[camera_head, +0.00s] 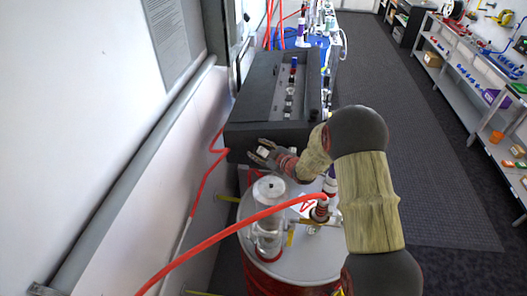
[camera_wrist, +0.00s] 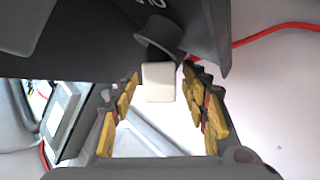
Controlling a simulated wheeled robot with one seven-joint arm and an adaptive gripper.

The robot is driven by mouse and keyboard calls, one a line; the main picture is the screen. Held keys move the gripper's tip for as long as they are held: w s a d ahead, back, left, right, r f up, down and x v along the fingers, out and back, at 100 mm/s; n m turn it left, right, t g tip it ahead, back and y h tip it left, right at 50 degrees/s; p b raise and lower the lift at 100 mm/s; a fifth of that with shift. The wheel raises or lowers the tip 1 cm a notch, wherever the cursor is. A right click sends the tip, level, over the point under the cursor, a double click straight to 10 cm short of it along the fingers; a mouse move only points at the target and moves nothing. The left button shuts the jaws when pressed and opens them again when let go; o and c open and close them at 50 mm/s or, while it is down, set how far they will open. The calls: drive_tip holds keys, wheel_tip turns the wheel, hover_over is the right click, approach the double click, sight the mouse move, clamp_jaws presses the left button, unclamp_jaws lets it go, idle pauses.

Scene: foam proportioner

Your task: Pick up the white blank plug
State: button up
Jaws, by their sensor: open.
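The white blank plug (camera_wrist: 158,82) shows in the wrist view as a small pale block just under a dark grey round fitting (camera_wrist: 158,35) on the underside of a dark box. It lies between the two yellow-padded fingers of my gripper (camera_wrist: 163,100), with a gap on either side. My gripper is open, and no finger visibly touches the plug. In the head view my gripper (camera_head: 262,153) is at the front lower edge of the dark box (camera_head: 268,95); a small pale patch shows between the fingers, too small to make out.
A clear cylinder (camera_head: 268,220) stands on a round drum top (camera_head: 315,258) below my gripper. A red hose (camera_head: 215,241) crosses in front of the drum. A white wall panel (camera_head: 85,110) is close at left. Open dark floor (camera_head: 415,150) lies at right.

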drive_tip(key=shift+x, duration=1.25)
drive_tip(key=shift+c, duration=1.1)
clamp_jaws()
